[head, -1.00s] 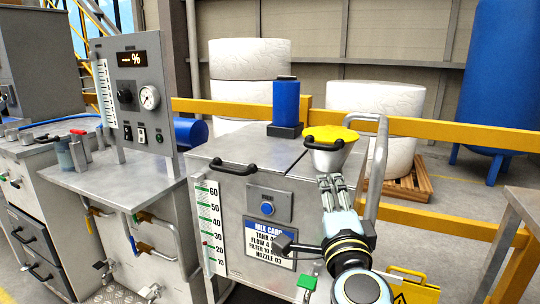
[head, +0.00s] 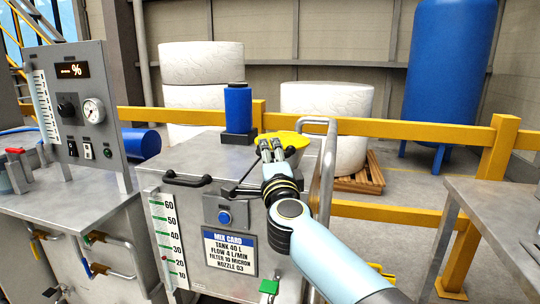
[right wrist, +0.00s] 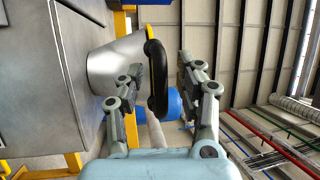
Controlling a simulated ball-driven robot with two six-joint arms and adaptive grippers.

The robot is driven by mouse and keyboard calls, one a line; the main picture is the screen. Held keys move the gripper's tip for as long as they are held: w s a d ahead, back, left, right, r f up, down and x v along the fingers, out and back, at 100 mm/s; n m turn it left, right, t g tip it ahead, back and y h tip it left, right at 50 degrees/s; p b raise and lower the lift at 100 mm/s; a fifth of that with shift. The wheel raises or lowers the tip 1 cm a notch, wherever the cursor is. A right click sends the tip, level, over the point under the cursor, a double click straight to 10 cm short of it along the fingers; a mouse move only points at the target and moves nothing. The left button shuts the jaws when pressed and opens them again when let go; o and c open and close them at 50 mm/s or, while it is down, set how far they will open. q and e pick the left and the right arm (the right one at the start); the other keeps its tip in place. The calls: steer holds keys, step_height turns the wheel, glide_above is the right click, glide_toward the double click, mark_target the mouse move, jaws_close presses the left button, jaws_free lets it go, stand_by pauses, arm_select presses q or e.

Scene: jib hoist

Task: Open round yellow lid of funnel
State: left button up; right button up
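The round yellow lid (head: 292,137) lies over the metal funnel on top of the grey tank cabinet. My right gripper (head: 268,146) is at its near side and hides the black handle and much of the funnel. In the right wrist view, the funnel (right wrist: 112,66) shows side-on, with a sliver of yellow lid (right wrist: 151,31) at its rim. The black lid handle (right wrist: 157,85) stands between the two fingers of my right gripper (right wrist: 162,68). The fingers are open, with a gap visible on the handle's right side. My left gripper is not in view.
A bent grey pipe (head: 328,170) rises just right of the funnel. A blue filter cylinder (head: 238,108) stands behind on the cabinet top (head: 190,157). A black handle (head: 188,181) sits at its front left. A yellow rail (head: 400,130) runs behind. A metal table (head: 500,205) stands at right.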

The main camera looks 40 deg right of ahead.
jaws_close()
stand_by(0.5)
